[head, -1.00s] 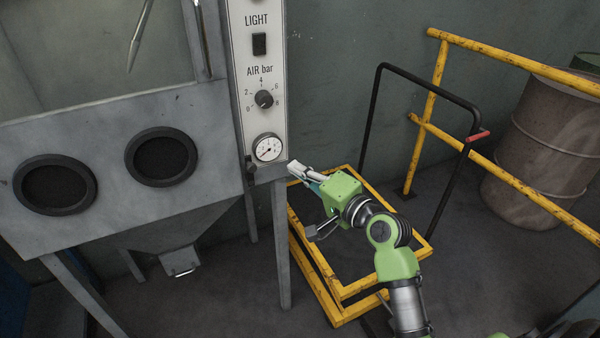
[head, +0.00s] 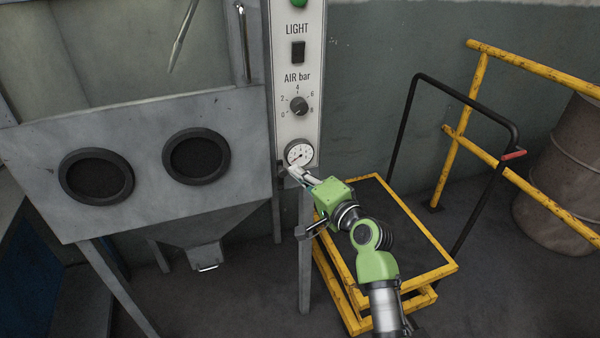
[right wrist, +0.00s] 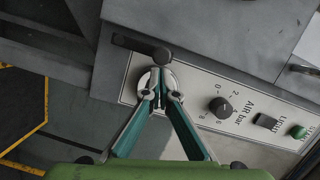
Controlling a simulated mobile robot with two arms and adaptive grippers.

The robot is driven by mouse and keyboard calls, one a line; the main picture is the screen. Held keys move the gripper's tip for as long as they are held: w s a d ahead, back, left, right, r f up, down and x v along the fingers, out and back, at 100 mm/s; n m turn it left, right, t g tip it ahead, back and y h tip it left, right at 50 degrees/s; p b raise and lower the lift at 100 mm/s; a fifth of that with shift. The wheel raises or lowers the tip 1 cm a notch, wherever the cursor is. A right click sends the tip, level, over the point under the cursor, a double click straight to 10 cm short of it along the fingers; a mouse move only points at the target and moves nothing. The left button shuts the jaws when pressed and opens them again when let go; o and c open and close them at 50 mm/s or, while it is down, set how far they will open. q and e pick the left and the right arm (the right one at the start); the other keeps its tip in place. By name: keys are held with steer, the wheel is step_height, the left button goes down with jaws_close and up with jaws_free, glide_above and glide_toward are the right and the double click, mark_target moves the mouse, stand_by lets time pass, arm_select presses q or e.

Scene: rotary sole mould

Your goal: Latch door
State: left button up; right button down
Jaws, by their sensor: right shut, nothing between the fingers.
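The blast cabinet (head: 225,120), with its grey front and two round glove ports, fills the left of the head view. A dark latch (head: 281,169) sits low at the seam between the front and the control panel. In the right wrist view, it is a black lever (right wrist: 134,44) with a round knob at its end. My right gripper (head: 294,171) is shut and empty, its tips just below the pressure gauge (head: 300,153). In the right wrist view, the gripper (right wrist: 160,92) is close to the knob; contact is unclear. It partly covers the gauge. My left gripper is out of view.
The white control panel (head: 297,125) carries an air knob (head: 299,106) and a light switch (head: 298,52). A yellow railing (head: 530,65) and a rusty barrel (head: 562,180) are farther right.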

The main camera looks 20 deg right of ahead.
steer(key=shift+a+r+n+p, duration=0.2)
steer(key=shift+n+p, duration=0.2)
steer(key=shift+p, duration=0.15)
